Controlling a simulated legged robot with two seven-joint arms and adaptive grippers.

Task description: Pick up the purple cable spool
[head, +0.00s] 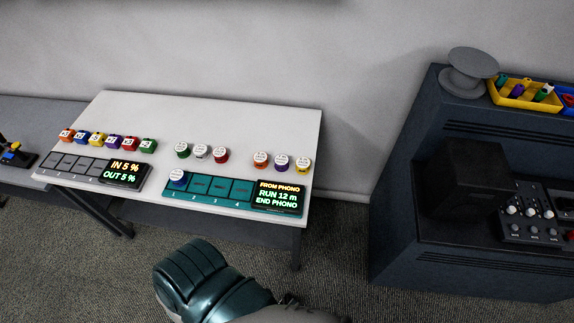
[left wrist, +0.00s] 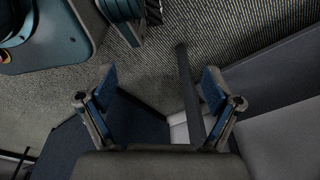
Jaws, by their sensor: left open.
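The purple cable spool (head: 281,164) stands upright on the white table (head: 215,115), with a pale label on top. It is between an orange spool (head: 261,160) on its left and a yellow spool (head: 303,165) on its right, with small gaps. My left gripper (left wrist: 158,80) shows in the left wrist view, its two fingers spread apart with nothing between them. It is over the floor, and no spool shows in that view. A teal link of one of my arms shows low in the head view; no gripper fingers are clear there. My right gripper is not in view.
Green (head: 182,150), white (head: 201,152) and red (head: 221,155) spools stand left of the orange one. A display (head: 279,197) reads "RUN 12 m". A dark console (head: 405,200) stands right.

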